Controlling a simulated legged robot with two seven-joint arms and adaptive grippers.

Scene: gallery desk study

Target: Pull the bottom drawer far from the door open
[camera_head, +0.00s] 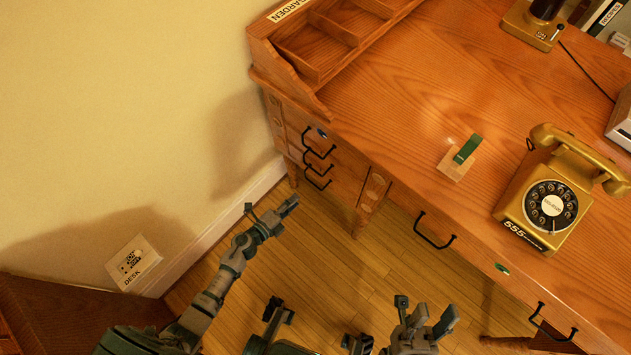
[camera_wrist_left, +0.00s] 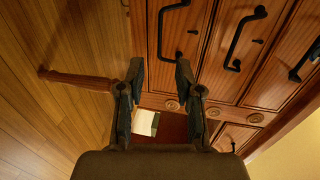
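The wooden desk (camera_head: 440,85) has a stack of drawers on its left end, with black bar handles; the lowest handle shows in the head view (camera_head: 317,181). The drawers look shut. In the left wrist view, a drawer handle (camera_wrist_left: 167,28) on the drawer nearest the desk leg lies just beyond my fingers. My left gripper (camera_head: 270,207) is open and empty, low beside the drawer stack; its two fingers stand apart in the left wrist view (camera_wrist_left: 158,78). I see no contact with a handle. My right gripper (camera_head: 424,313) is open and empty at the bottom of the head view.
Desk legs (camera_head: 366,205) reach the floor. The wall (camera_head: 120,110) with a skirting board is left of my left arm. Bare wooden floor (camera_head: 330,250) lies before the desk.

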